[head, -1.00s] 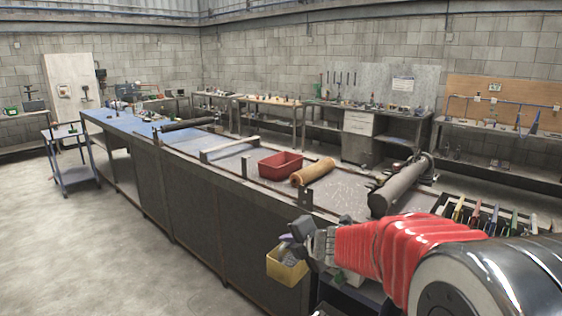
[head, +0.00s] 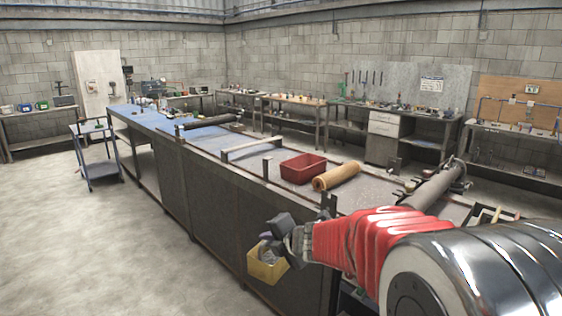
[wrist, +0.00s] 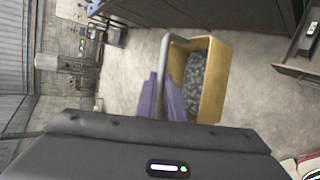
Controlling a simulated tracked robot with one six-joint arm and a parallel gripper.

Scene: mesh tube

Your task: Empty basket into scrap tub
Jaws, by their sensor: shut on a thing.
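My gripper (head: 266,238) is shut on the handle of a small yellow basket (head: 265,265), which hangs beside the near side of the long bench. In the wrist view, the purple fingers (wrist: 162,98) close on the grey handle bar (wrist: 163,58). The yellow basket (wrist: 212,85) there holds loose grey scrap (wrist: 192,85). A red tub (head: 303,169), likely the scrap tub, stands on the bench top, farther off than the basket. Its inside looks empty from here, but the floor is partly hidden.
A tan roll (head: 337,176) lies just right of the tub, and a dark roller (head: 435,187) lies farther right. The long bench (head: 215,205) has upright posts along its near edge. Concrete floor (head: 80,240) is open to the left.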

